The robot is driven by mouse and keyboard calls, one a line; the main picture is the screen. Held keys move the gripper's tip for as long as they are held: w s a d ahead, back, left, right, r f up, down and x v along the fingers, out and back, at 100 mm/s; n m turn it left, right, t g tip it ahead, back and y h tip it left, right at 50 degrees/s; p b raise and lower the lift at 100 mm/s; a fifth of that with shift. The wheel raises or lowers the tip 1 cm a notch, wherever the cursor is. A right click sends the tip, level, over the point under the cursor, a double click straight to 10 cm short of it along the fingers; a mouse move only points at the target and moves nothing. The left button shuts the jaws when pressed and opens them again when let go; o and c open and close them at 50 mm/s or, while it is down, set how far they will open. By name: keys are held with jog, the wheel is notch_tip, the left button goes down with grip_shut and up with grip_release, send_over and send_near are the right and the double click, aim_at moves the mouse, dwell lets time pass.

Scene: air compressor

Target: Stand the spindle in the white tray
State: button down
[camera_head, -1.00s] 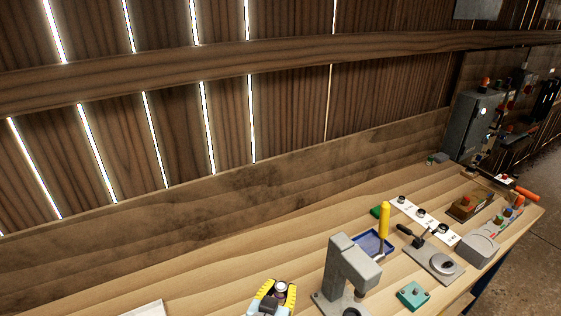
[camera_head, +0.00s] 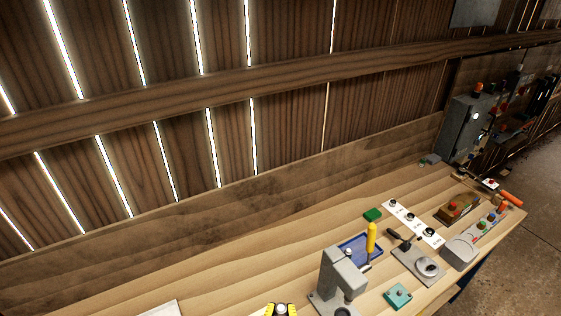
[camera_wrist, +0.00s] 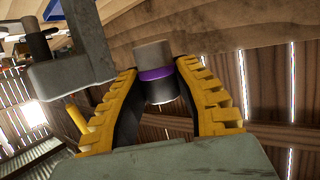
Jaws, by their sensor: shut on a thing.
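My gripper (camera_wrist: 158,82) has yellow fingers with dark pads, shut on the spindle (camera_wrist: 155,58). The spindle is a short grey cylinder with a purple band and a darker section, held between the fingertips. In the head view my gripper (camera_head: 281,311) shows only at the bottom edge, with the spindle's pale round end (camera_head: 281,308) between the fingers. A white flat thing (camera_head: 164,309), likely the white tray, is cut off by the bottom edge, left of my gripper and apart from it. Its inside is hidden.
A grey press-like stand (camera_head: 343,272) is close to the right of my gripper. Behind it are a blue tray (camera_head: 356,249) and a yellow-handled tool (camera_head: 371,238). A teal block (camera_head: 397,296) is further right. The bench between the white thing and my gripper looks clear.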

jog(key=s+p, duration=0.1)
jog(key=s+r+p, duration=0.1)
jog(key=shift+s+n+y+p, duration=0.1)
jog(key=shift+n+y+p, duration=0.2)
jog(key=shift+s+f, duration=0.2)
jog(key=shift+s, duration=0.1)
jog(key=shift+f, duration=0.1)
jog(key=s+d+f+m+h+b, duration=0.1)
jog(key=d+f+h+b, duration=0.1)
jog(key=d+f+b, duration=0.2)
jog(key=s+d+f+m+g+h+b, duration=0.1)
jog(key=d+f+m+h+b, duration=0.1)
jog(key=d+f+b, duration=0.2)
jog(key=s+d+f+m+h+b, duration=0.1)
jog(key=d+f+b, duration=0.3)
jog(key=f+b, duration=0.5)
jog(key=shift+s+m+h+b, duration=0.4)
jog(key=shift+m+b, duration=0.1)
jog(key=shift+b, duration=0.85)
jog(key=shift+s+d+f+g+b, duration=0.25)
jog(key=shift+d+g+b, duration=0.1)
jog(key=shift+d, duration=0.1)
jog(key=shift+w, duration=0.1)
